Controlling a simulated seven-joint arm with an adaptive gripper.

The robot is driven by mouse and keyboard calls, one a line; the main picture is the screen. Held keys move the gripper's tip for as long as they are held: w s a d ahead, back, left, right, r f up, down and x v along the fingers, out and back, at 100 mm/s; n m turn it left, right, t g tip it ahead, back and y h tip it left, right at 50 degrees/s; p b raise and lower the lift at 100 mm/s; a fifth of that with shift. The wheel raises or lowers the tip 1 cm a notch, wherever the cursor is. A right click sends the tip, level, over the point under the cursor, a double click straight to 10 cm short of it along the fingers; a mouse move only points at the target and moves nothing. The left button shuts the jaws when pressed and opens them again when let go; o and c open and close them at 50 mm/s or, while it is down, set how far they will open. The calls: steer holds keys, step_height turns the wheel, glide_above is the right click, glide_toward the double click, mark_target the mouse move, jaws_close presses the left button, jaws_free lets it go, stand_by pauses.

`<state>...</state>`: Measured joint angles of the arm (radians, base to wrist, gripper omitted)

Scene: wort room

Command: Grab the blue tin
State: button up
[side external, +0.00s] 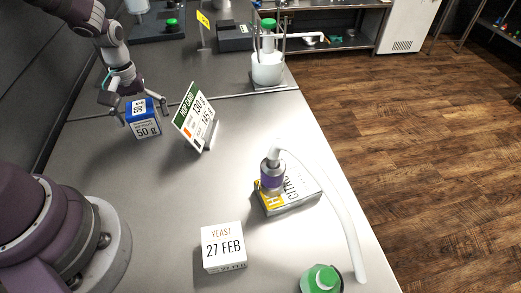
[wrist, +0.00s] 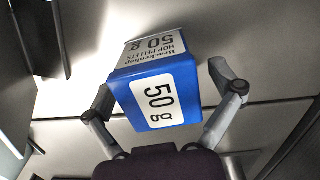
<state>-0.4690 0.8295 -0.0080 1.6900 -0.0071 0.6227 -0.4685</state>
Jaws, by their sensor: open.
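The blue tin (side external: 143,117) is a box with white "50 g" labels, standing on the steel bench at the left in the side external view. In the wrist view the blue tin (wrist: 152,86) fills the middle, its labels reading hop pellets and 50 g. My gripper (side external: 141,112) is at the tin from above and behind. In the wrist view my gripper (wrist: 158,82) is open, with one finger on each side of the tin. A gap shows at the right finger; whether the left finger touches the tin I cannot tell.
A hop card stand (side external: 194,118) is close to the right of the tin. A white yeast box (side external: 223,247), a bottle (side external: 272,171) on a flat box (side external: 288,197) and a green-capped item (side external: 321,279) are nearer the camera. A white vessel (side external: 267,68) stands farther back.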

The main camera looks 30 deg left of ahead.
steer(key=c, duration=1.3)
